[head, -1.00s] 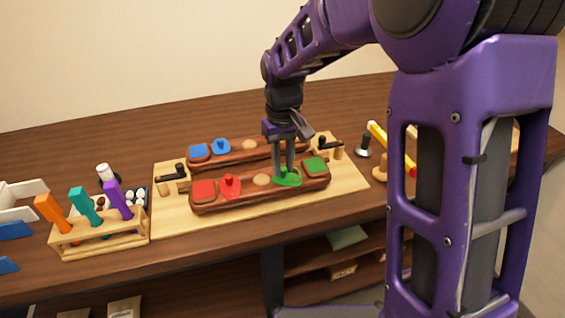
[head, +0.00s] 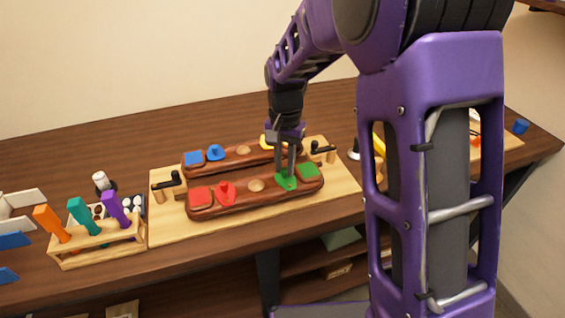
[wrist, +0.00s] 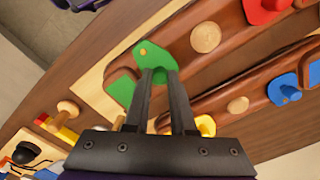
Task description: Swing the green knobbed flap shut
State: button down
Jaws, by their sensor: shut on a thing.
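The green knobbed flap (head: 286,182) is on the near wooden bar (head: 240,201), between a round tan disc (head: 255,185) and a green square (head: 309,171). My gripper (head: 286,172) reaches down from above, its two fingers shut on the flap's knob, which they mostly hide. In the wrist view the flap (wrist: 148,50) shows past the fingertips (wrist: 156,76), with a small yellow dot near its outer end. The green square (wrist: 121,92) lies close beside it there. How far the flap is from its closed position I cannot tell.
A red knobbed flap (head: 226,194) and red square (head: 201,197) share the near bar. Behind it is a second bar with a blue flap (head: 215,153). Black-handled clamps (head: 168,183) flank the bars on the light board (head: 165,232). A tool rack (head: 97,248) stands left.

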aim_at(286, 168)
jog(key=shift+d+m, duration=0.15)
jog(key=shift+m, duration=0.35)
jog(key=c, duration=0.8)
grip_release()
jog(key=shift+o, duration=0.2)
jog(key=shift+w+r, duration=0.1)
jog(key=shift+r, duration=0.05)
notch_tip(286, 168, up, 17)
jog(key=p, duration=0.2)
jog(key=shift+r, duration=0.1)
